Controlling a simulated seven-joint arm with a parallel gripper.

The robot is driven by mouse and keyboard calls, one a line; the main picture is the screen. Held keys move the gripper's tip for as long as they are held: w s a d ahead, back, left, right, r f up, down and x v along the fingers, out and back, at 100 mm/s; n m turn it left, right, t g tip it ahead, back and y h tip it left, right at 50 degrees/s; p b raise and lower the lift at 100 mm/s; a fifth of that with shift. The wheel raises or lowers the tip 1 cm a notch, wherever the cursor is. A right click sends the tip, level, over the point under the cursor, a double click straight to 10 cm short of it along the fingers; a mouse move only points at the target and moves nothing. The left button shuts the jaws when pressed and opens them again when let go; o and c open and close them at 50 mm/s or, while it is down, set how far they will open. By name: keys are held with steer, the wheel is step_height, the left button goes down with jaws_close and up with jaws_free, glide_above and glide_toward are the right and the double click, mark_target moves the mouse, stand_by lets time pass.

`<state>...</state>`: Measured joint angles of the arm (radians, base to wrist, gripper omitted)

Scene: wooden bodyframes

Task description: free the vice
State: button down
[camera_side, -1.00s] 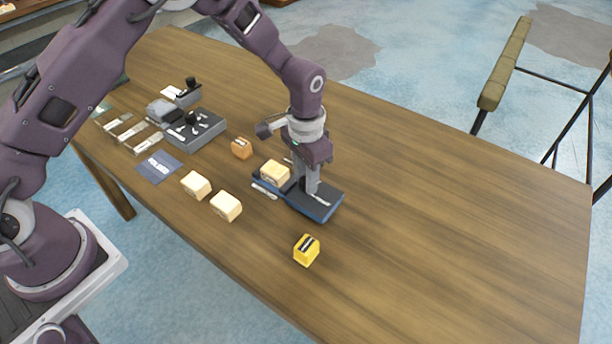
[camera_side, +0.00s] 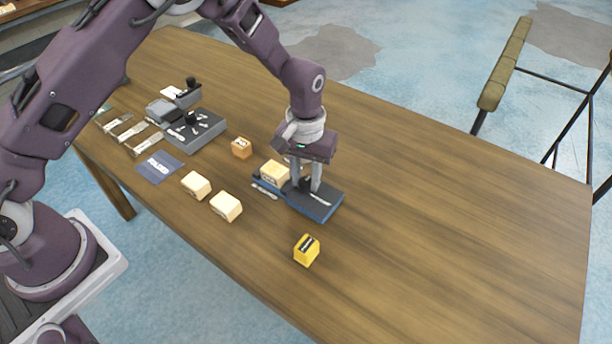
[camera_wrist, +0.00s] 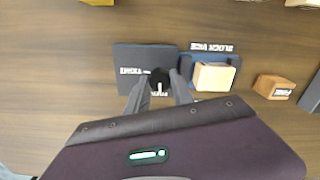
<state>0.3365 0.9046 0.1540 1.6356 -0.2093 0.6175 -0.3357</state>
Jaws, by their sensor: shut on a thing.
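The vice is a dark blue device on the table, with a flat plate (camera_side: 325,208) at its right and a pale wooden block (camera_side: 274,172) seated at its left end. In the wrist view the plate (camera_wrist: 135,58) is left and the block (camera_wrist: 213,76) sits in a blue holder, beside an upside-down label (camera_wrist: 213,47) reading BLOCK VICE. My gripper (camera_side: 306,188) points straight down over the middle of the vice. In the wrist view its fingers (camera_wrist: 160,80) are shut on a small dark knob (camera_wrist: 158,76), partly hidden between them.
Two pale blocks (camera_side: 196,185) (camera_side: 226,206) stand left of the vice. An orange-brown block (camera_side: 241,147) is behind it and a yellow block (camera_side: 306,250) in front. A grey device (camera_side: 196,131) and a blue mat (camera_side: 160,166) lie further left. The table's right side is clear.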

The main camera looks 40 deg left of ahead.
mark_target(306, 181)
stand_by(0.4)
steer(key=c, duration=1.1)
jaws_free()
step_height(306, 181, up, 7)
steer(key=shift+r, duration=0.1)
